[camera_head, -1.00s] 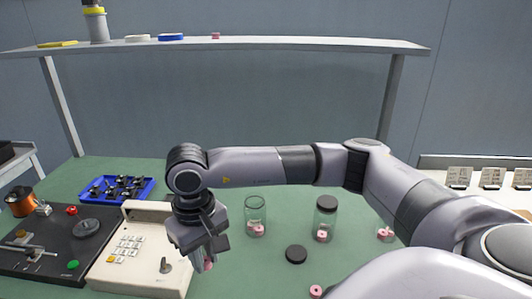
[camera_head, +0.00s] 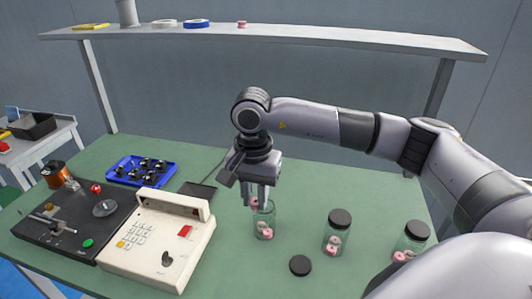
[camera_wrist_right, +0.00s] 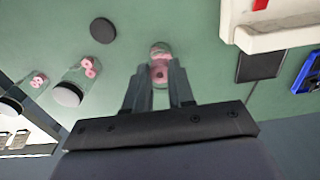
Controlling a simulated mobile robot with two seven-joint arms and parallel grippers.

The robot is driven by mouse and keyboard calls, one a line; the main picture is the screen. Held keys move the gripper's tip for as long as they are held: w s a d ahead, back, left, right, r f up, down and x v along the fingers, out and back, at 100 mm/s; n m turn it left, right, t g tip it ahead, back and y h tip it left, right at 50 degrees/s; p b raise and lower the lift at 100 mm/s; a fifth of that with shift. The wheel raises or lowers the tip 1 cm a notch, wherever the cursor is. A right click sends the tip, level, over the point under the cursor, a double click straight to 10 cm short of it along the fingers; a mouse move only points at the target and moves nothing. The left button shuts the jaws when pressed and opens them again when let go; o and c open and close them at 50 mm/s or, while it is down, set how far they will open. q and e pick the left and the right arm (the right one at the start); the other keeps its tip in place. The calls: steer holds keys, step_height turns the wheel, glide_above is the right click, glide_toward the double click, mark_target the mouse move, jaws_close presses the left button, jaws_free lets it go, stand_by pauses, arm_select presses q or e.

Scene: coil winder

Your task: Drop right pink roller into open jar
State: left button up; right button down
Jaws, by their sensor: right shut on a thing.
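My right gripper (camera_head: 258,194) points down, with its fingers shut on a pink roller (camera_head: 253,202). The roller also shows between the fingertips in the right wrist view (camera_wrist_right: 160,73). The open glass jar (camera_head: 264,222) stands upright on the green table directly below the gripper, with pink rollers (camera_head: 266,234) at its bottom. The held roller is at about the height of the jar's mouth; I cannot tell whether it is inside the rim. In the right wrist view the jar (camera_wrist_right: 160,48) lies just beyond the roller, partly hidden by it. My left gripper is out of view.
A black lid (camera_head: 300,265) lies on the table. Two glass jars with black lids, one in the middle (camera_head: 335,236) and one at the right (camera_head: 410,244), hold pink rollers. A cream keypad machine (camera_head: 160,240) and a blue tray (camera_head: 141,170) are left of the open jar.

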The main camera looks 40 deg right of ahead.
steer(key=w+d+r+m+p, duration=0.2)
steer(key=d+r+m, duration=0.25)
steer(key=m, duration=0.45)
steer(key=shift+w+a+f+b, duration=0.15)
steer(key=shift+f+b, duration=0.6)
steer(key=shift+f, duration=0.45)
steer(key=shift+w+a+f+b, duration=0.1)
steer(key=shift+f+b, duration=0.6)
steer(key=shift+f, duration=0.5)
steer(key=shift+f, duration=0.2)
steer(key=shift+f+b, duration=0.95)
steer(key=shift+f, duration=0.15)
steer(key=c, duration=0.9)
jaws_free()
